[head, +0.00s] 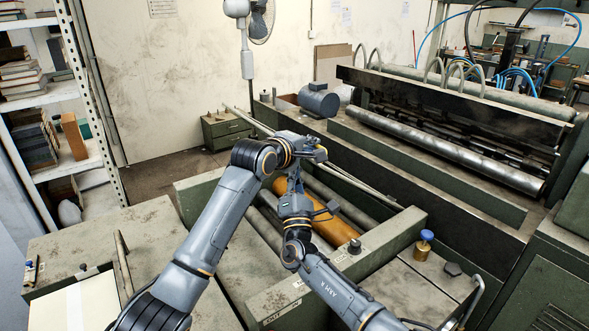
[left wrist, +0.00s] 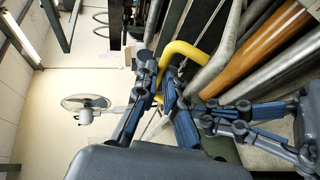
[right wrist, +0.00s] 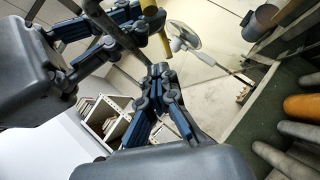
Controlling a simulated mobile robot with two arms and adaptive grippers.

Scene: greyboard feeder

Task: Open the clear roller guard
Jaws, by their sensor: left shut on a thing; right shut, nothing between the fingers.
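My left gripper (head: 318,150) is over the far end of the roller bed. In the left wrist view its fingers (left wrist: 158,75) are shut on a yellow handle (left wrist: 190,50); the handle also shows in the right wrist view (right wrist: 153,17). An orange roller (head: 290,190) and grey rollers (head: 265,225) lie in the green frame under my arms. I cannot make out the clear guard sheet itself.
A large roller machine (head: 445,150) stands at the right. A blue-topped knob (head: 426,236) and a dark knob (head: 354,246) stand near the frame. Shelves with books (head: 50,100) are at the left. My two arms are close together over the rollers.

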